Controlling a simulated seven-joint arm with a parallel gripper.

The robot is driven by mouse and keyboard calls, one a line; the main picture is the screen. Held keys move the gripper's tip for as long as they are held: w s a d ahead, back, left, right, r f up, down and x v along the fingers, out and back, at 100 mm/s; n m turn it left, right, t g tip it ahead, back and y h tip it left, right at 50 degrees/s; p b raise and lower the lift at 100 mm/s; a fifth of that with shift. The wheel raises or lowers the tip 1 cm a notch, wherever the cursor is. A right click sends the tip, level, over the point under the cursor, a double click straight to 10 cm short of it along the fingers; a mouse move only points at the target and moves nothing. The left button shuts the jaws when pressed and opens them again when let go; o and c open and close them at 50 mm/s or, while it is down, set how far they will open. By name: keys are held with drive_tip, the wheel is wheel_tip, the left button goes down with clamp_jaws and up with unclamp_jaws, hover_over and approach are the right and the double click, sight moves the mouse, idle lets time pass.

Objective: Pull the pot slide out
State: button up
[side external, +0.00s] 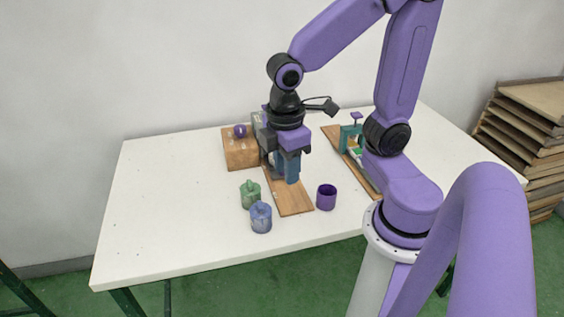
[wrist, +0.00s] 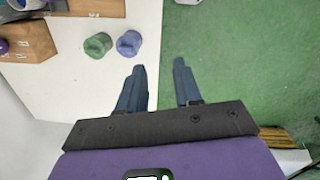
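My gripper (side external: 290,178) hangs over a narrow wooden board (side external: 293,203) near the middle of the table. In the wrist view my gripper (wrist: 158,66) has its two dark blue fingers spread apart with nothing between them. I cannot tell for certain which part is the pot slide. A green pot (side external: 251,195) and a blue pot (side external: 261,217) stand on the table left of the board. The green pot (wrist: 97,46) and the blue pot (wrist: 129,43) also show in the wrist view. My gripper hides the board's far part.
A wooden box (side external: 240,153) with a purple knob (side external: 240,131) stands behind the pots. A purple cup (side external: 326,197) stands right of the board. A second board (side external: 332,135) with teal parts lies farther right. The white table's (side external: 150,215) left side is clear.

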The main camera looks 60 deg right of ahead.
drive_tip(key=w+d+f+m+g+h, duration=0.1)
drive_tip(key=w+d, duration=0.3)
drive_tip(key=w, duration=0.2)
drive_tip(key=w+d+m+h, duration=0.1)
drive_tip(key=w+d, duration=0.2)
drive_tip(key=w, duration=0.4)
drive_tip(key=w+d+f+g, duration=0.25)
drive_tip(key=w+d, duration=0.35)
drive_tip(key=d, duration=0.6)
drive_tip(key=shift+m, duration=0.4)
drive_tip(key=x, duration=1.8)
drive_tip(key=shift+w+d, duration=0.2)
drive_tip(key=shift+d, duration=0.15)
